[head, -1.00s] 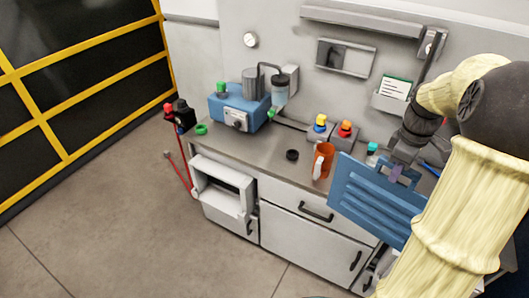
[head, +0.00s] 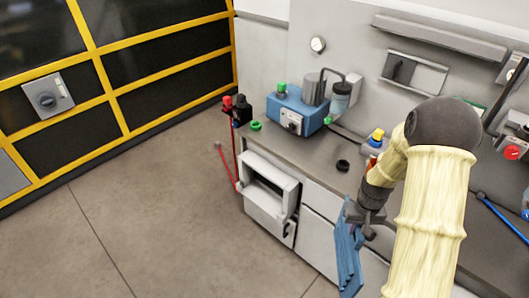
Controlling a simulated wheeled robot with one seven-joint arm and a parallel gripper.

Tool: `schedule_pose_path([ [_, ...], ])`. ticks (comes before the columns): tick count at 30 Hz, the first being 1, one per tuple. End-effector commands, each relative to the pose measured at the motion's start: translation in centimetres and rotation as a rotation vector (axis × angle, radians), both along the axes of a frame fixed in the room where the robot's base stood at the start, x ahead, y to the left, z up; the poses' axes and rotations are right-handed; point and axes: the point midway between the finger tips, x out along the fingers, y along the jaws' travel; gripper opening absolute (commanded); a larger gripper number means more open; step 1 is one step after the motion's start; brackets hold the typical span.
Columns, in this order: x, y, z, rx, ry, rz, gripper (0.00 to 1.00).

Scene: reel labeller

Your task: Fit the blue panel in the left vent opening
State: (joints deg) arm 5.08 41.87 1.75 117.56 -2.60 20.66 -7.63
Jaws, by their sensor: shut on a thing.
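The blue panel (head: 348,258) is a slatted plate, seen nearly edge-on in front of the bench cabinets at the lower middle right. My gripper (head: 368,222) is shut on its upper part and holds it tilted and clear of the floor. My arm hides part of the bench behind it. I cannot make out a left vent opening for certain. A framed recess (head: 414,73) with a dark left part is in the back wall, well above the panel.
A white open-fronted box unit (head: 269,187) projects from the bench's left end. A red-topped stand (head: 238,112) is beside it. The worktop (head: 312,152) holds a blue machine (head: 299,112) and a black ring (head: 343,165).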

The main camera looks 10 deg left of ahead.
Motion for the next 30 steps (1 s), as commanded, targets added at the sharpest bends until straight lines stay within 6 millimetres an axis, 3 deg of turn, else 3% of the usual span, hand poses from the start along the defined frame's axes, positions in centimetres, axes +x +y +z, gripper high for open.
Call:
schedule_pose_path([
  [6,0.3,2.3,-4.9,-0.005,0.001,-0.087,0.0],
  [12,0.5,2.7,-7.5,-0.005,-0.002,-0.109,0.0],
  [30,0.5,2.7,-7.9,-0.005,-0.002,-0.11,0.0],
])
